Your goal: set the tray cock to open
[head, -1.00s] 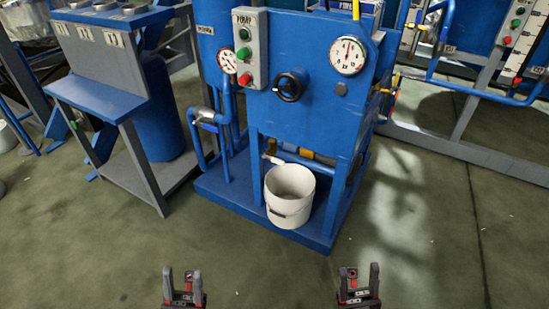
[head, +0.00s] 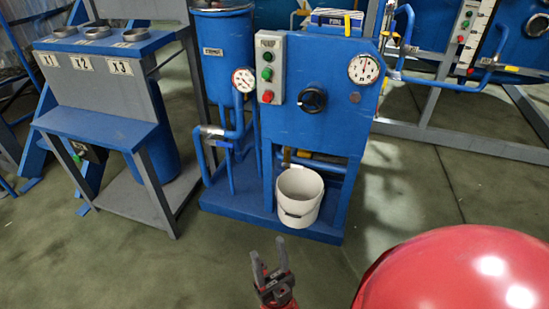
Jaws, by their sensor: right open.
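A blue machine (head: 325,128) stands ahead with a black round knob (head: 312,99) on its front. A pipe valve with a metal body and blue lever (head: 213,131) sits on its left side. Pipework also runs under the panel, above a white bucket (head: 299,197). I cannot tell which fitting is the tray cock or how it is set. My right gripper (head: 268,250) is open and empty, low in front of the machine, apart from it and the bucket. My left gripper is not in view.
A button box (head: 267,68) and two dials, left (head: 244,80) and right (head: 364,68), are on the machine. A rack (head: 95,122) with numbered cups stands left. My red arm part covers the lower right. The green floor in front is clear.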

